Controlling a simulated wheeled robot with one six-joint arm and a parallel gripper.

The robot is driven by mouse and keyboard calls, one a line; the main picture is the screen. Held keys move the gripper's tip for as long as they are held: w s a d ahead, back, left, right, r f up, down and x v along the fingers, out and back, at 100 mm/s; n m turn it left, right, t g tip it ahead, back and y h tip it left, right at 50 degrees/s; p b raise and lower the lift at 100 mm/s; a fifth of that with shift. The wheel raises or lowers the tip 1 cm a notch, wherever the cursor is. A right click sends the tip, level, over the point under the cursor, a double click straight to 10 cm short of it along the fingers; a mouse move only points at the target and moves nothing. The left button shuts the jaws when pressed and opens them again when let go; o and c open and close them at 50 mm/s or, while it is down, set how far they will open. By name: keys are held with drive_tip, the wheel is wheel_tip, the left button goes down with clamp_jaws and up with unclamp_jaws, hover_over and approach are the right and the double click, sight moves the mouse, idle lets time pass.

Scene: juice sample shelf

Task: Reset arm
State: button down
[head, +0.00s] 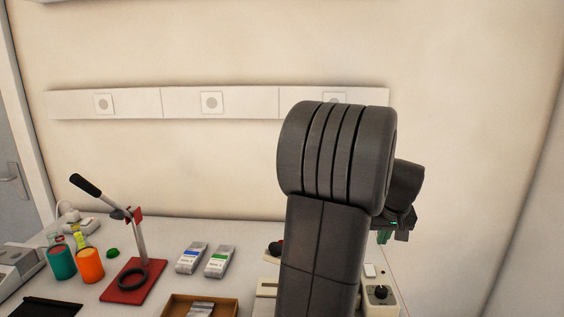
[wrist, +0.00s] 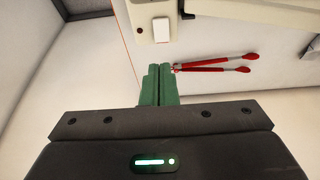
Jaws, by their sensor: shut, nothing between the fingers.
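My gripper (wrist: 158,86) shows in the wrist view with its two green fingers together and nothing between them. In the head view my gripper (head: 385,236) is partly hidden behind my dark arm, to the right of the raised arm link. It is above the right part of the table, near the beige device, and holds nothing.
A red-based stand (head: 120,283), teal cup (head: 61,263), orange cup (head: 90,265), two labelled packets (head: 191,258) (head: 219,261) and a brown tray (head: 172,309) are on the table's left and middle. A beige device (head: 381,297) is at right. Red-handled tongs (wrist: 215,64) show in the wrist view.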

drive_tip(key=p+x, duration=0.1)
drive_tip(key=x, duration=0.6)
drive_tip(key=shift+w+f, duration=0.1)
drive_tip(key=shift+f, duration=0.05)
